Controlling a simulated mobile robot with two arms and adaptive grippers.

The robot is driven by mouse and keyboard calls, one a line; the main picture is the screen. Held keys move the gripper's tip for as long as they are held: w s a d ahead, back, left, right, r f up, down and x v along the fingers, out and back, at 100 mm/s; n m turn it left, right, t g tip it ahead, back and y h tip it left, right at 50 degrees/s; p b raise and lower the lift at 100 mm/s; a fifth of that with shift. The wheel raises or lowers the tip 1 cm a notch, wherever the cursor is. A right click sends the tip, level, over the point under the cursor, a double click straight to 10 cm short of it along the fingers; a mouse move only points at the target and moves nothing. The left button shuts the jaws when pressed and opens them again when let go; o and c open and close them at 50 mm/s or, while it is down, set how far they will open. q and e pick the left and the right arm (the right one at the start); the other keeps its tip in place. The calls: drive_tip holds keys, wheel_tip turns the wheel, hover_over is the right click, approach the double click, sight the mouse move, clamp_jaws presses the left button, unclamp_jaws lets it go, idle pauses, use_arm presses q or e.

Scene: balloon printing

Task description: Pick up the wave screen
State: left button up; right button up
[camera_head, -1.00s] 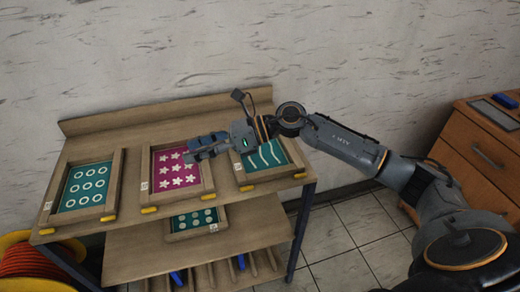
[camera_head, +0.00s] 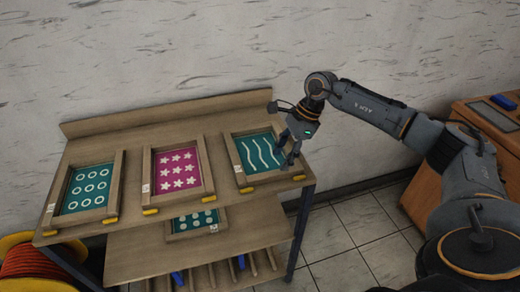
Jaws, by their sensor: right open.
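The wave screen (camera_head: 259,153) is a wooden frame with a teal panel and white wavy lines. It lies at the right end of the shelf top in the head view. My right gripper (camera_head: 290,160) is open and points down over the right side of the wave screen. Its fingers cover part of the frame's right edge; I cannot tell whether they touch it. My left gripper is not in view.
A star screen (camera_head: 178,168) and a ring screen (camera_head: 88,188) lie left on the shelf top (camera_head: 130,158). A dotted screen (camera_head: 195,220) lies on the lower shelf. A wooden cabinet (camera_head: 462,150) stands right. A cable reel (camera_head: 35,262) stands front left.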

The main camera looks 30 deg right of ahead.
sight(271, 173)
drive_tip(key=p+x, duration=0.1)
drive_tip(key=x, duration=0.1)
drive_tip(key=p+x, duration=0.1)
drive_tip(key=x, duration=0.2)
drive_tip(key=shift+s+a+f, duration=0.1)
drive_tip(key=shift+a, duration=0.4)
drive_tip(key=shift+f, duration=0.25)
clamp_jaws()
